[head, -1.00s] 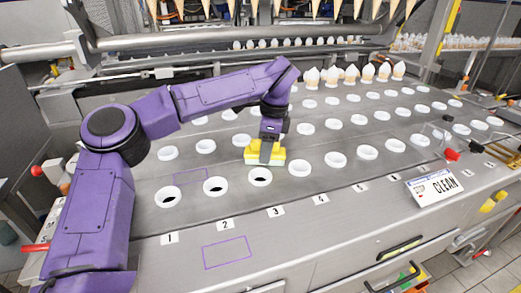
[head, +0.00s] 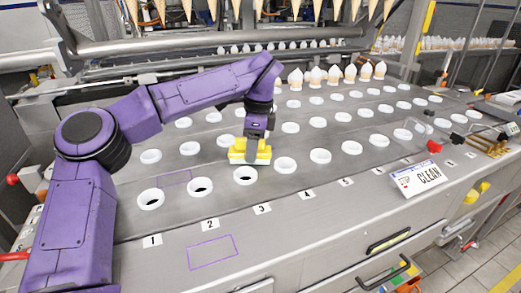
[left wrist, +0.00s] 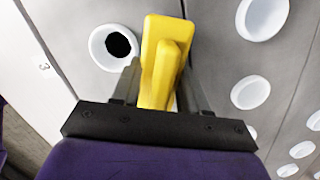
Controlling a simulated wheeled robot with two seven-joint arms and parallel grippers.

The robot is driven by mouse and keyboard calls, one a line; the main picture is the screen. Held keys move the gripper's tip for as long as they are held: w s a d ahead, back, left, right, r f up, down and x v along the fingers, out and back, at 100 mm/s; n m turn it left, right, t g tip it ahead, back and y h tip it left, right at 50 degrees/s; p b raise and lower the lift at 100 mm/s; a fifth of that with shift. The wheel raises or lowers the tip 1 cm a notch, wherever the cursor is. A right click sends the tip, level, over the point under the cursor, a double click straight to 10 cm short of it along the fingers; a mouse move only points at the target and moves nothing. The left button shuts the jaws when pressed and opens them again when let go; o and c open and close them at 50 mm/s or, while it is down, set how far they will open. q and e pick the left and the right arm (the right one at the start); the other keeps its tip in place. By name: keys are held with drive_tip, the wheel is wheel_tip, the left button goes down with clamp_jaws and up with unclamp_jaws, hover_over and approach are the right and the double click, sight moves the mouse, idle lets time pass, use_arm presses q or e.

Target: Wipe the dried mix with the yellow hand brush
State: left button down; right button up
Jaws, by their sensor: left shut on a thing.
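My left gripper (head: 256,143) is shut on the yellow hand brush (head: 237,150) and points down at the machine's grey deck. In the left wrist view the brush (left wrist: 163,60) stands between the two fingers (left wrist: 158,93), with its block reaching beyond them. In the head view the brush is low over or on the deck, behind the white ring at number 3; I cannot tell if it touches. I cannot make out dried mix on the deck. A purple outlined rectangle (head: 176,177) lies on the deck to the left of the brush. My right gripper is not in view.
White rings (head: 285,165) stand in rows across the grey deck (head: 330,192). Several filled cones (head: 337,75) stand at the back. A "CLEAN" sign (head: 418,179) is at the front right, near a red knob (head: 434,146). Another purple outline (head: 212,252) marks the front ledge.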

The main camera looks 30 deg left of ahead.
sight(237, 152)
use_arm(q)
drive_tip(key=shift+s+a+f+b, duration=0.25)
drive_tip(key=shift+s+a+b, duration=0.05)
drive_tip(key=shift+a, duration=0.1)
drive_tip(key=shift+s+a+b, duration=0.35)
drive_tip(key=shift+s+b, duration=0.25)
drive_tip(key=shift+s, duration=0.2)
drive_tip(key=shift+s+a, duration=0.35)
drive_tip(key=shift+s, duration=0.1)
drive_tip(key=shift+a, duration=0.1)
